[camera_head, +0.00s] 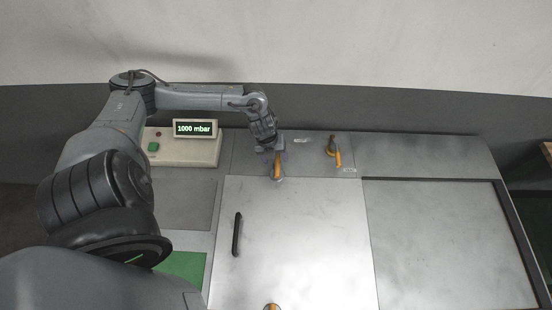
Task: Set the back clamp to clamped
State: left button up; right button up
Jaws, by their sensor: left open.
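A small clamp with an orange handle (277,171) is at the back edge of the large light metal plate (310,240). My left gripper (271,154) is open and right at this clamp, just behind and over its handle. The fingers hide part of the clamp, and I cannot tell whether they touch the handle. A second orange-handled clamp (337,158) stands farther right on the back strip. Another orange-handled clamp (271,307) is cut off at the bottom edge. My right gripper is out of view.
A pale control box with a display (195,128) reading 1000 mbar and a green button (153,147) stands at the back left. A black bar handle (237,235) rises from the plate. The grey panel (450,240) at the right is clear.

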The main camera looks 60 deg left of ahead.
pick_arm(q)
notch_tip(320, 180, up, 8)
jog(key=s, duration=0.1)
jog(key=shift+s+a+r+p, duration=0.15)
jog(key=shift+s+a+p, duration=0.1)
jog(key=shift+a+p, duration=0.15)
